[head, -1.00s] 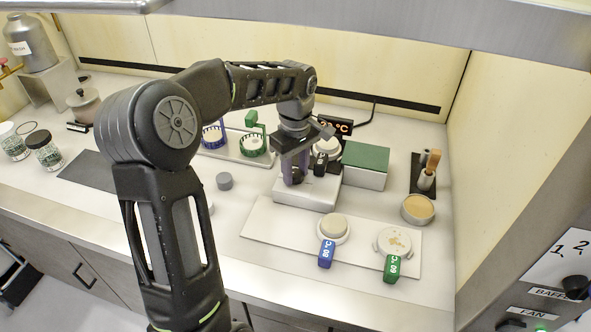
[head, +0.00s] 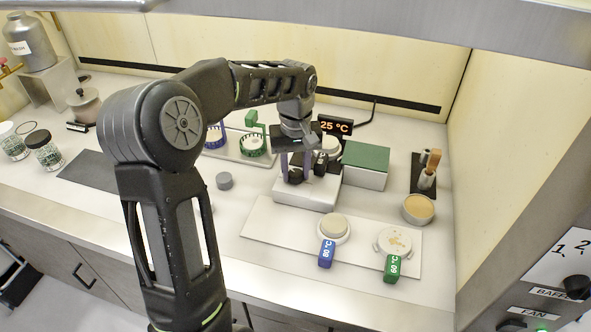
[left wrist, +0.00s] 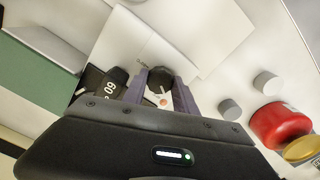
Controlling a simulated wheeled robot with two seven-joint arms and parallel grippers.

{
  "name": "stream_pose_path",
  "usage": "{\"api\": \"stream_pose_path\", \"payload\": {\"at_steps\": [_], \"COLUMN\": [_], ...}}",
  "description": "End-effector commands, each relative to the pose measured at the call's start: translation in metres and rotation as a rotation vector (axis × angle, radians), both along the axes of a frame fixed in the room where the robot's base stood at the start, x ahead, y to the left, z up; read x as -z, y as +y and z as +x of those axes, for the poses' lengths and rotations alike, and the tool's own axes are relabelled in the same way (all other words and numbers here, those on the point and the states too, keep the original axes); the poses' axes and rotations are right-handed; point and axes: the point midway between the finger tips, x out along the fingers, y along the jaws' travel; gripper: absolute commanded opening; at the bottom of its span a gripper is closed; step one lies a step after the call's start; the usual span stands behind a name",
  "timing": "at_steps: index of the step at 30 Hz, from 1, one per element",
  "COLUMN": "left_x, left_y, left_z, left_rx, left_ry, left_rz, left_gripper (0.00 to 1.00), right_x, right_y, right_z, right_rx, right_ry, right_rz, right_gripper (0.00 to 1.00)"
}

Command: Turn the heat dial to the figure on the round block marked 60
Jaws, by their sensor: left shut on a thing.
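The white heater (head: 318,195) stands at mid-counter with its dark heat dial (head: 295,177) on top. My left gripper (head: 296,171) points down with its purple fingers either side of the dial, shut on it. The dial (left wrist: 160,82) shows between the fingers in the left wrist view, beside a pale face with a small red mark. A round metal block (head: 329,147) sits on the heater, partly hidden by the gripper. Its black tag (left wrist: 112,86) reads 60, upside down, in the left wrist view. The display (head: 336,126) behind reads 25 °C. My right gripper is out of view.
A green-topped box (head: 366,165) stands close right of the heater. In front, a pale board (head: 275,236) holds round pieces with a blue 80 °C tag (head: 326,254) and a green 60 °C tag (head: 392,270). A rack (head: 232,155) stands left.

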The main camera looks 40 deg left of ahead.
Motion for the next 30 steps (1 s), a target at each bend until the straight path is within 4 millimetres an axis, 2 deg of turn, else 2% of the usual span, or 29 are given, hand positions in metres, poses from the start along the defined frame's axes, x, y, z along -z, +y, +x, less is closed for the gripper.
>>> {"api": "stream_pose_path", "payload": {"at_steps": [30], "left_x": [-0.0011], "left_y": [-0.0001], "left_z": [0.0005], "left_rx": [0.963], "left_ry": [-0.002], "left_rz": [0.001], "left_gripper": [0.0], "right_x": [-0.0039], "right_y": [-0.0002], "right_z": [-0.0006], "right_rx": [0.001], "right_ry": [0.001], "right_rz": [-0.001], "right_gripper": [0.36]}}
